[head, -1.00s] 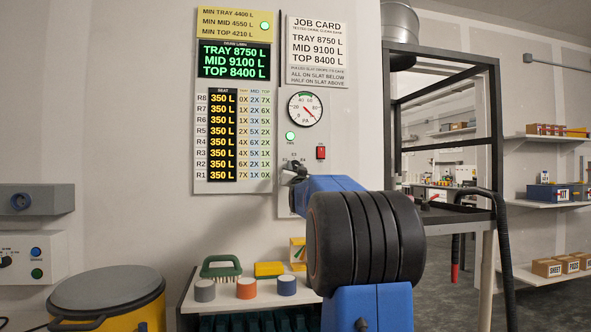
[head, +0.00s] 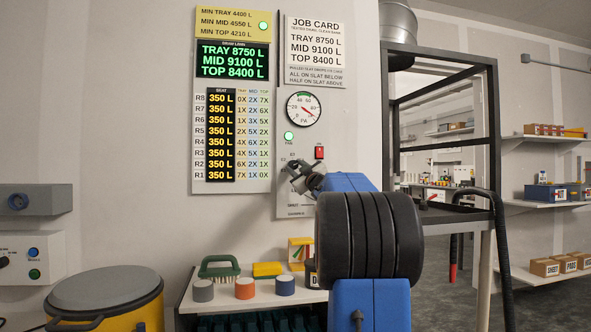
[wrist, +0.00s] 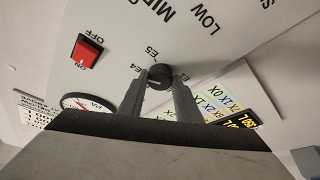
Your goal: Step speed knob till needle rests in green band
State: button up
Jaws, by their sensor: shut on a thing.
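The speed knob (wrist: 160,76), small, round and black, sits on the light panel among labels, E5 and E4 readable beside it in the wrist view. My gripper (wrist: 159,84) has its two grey fingers on either side of it, shut on it. In the head view my gripper (head: 298,174) is at the panel below the gauge and hides the knob. The round white gauge (head: 304,109) has a green band at its top. Its red needle points to the lower right, outside the green band. Part of the gauge (wrist: 88,103) also shows in the wrist view.
A red switch (head: 320,152) is just above my gripper, and a lit green lamp (head: 289,136) is under the gauge. Below stands a shelf with a green brush (head: 219,267) and coloured pucks. A black frame (head: 440,60) stands at right.

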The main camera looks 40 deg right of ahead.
jog(key=shift+n+y, duration=0.4)
jog(key=shift+n, duration=0.3)
jog(key=o, duration=1.1)
jog(key=shift+c, duration=0.2)
jog(key=shift+s, duration=0.1)
jog(key=v, duration=1.7)
jog(key=shift+s, duration=0.1)
